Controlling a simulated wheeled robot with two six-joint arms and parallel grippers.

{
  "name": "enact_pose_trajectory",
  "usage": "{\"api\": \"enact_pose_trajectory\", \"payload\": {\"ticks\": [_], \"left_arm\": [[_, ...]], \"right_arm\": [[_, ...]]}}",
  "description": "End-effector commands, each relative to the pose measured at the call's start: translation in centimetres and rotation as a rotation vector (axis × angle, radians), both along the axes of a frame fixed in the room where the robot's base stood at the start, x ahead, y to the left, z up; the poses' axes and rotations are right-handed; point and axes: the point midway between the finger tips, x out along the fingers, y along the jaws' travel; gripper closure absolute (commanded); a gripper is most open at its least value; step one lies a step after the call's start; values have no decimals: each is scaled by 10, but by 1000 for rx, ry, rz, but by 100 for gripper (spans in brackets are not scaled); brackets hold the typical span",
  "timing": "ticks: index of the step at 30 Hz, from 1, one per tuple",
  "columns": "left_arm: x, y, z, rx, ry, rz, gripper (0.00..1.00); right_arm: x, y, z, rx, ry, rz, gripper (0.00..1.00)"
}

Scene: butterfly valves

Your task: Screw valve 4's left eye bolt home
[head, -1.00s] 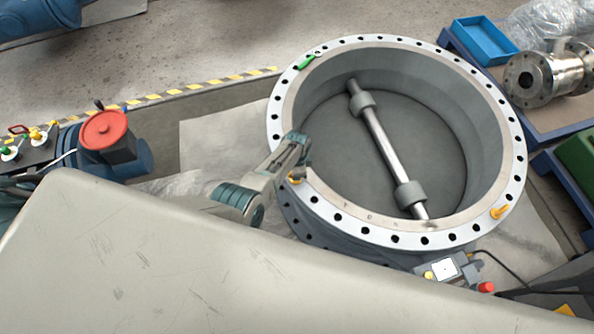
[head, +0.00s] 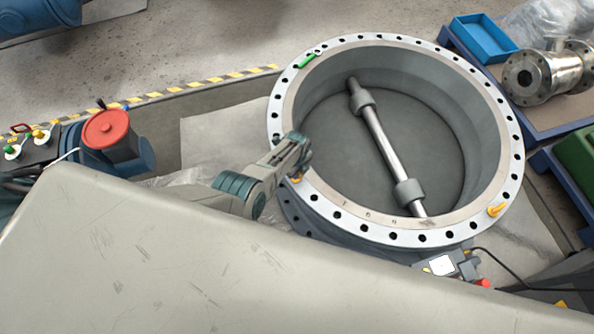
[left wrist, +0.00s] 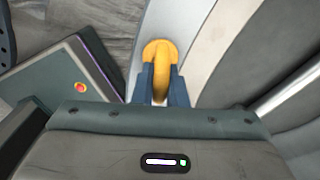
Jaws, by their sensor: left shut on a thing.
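The large round valve body (head: 388,224) lies face up, with a ring of bolt holes in its flange and a shaft (head: 380,140) across its bore. My left gripper (head: 296,174) is over the flange's left front side. In the left wrist view its two fingers (left wrist: 163,88) are shut on a yellow eye bolt (left wrist: 160,50) standing at the flange. The gripper mostly hides this bolt in the head view. Another yellow eye bolt (head: 496,210) sits on the flange's right side. Thread depth cannot be seen. My right gripper is not in view.
A green piece (head: 308,60) sits on the flange's far left rim. A red-topped actuator (head: 108,132) stands at left. A small control box (head: 442,264) is in front of the valve. A blue tray (head: 484,40) and metal pipe valve (head: 540,74) are at upper right.

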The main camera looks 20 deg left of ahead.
Motion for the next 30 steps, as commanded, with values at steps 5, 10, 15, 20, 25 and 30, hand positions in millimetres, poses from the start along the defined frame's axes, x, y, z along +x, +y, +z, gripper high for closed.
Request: {"api": "enact_pose_trajectory", "payload": {"ticks": [5, 10, 15, 20, 25, 30], "left_arm": [[0, 0, 1, -1, 0, -105, 100], [0, 0, 1, -1, 0, -170, 100], [-1, 0, 0, -1, 0, -204, 100], [-1, 0, 0, -1, 0, -213, 100], [-1, 0, 0, -1, 0, -213, 100], [-1, 0, 0, -1, 0, -212, 80]], "right_arm": [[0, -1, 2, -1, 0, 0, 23], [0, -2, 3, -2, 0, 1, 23], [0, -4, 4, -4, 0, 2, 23], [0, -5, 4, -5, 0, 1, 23], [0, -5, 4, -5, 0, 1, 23], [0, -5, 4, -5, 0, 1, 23]]}}
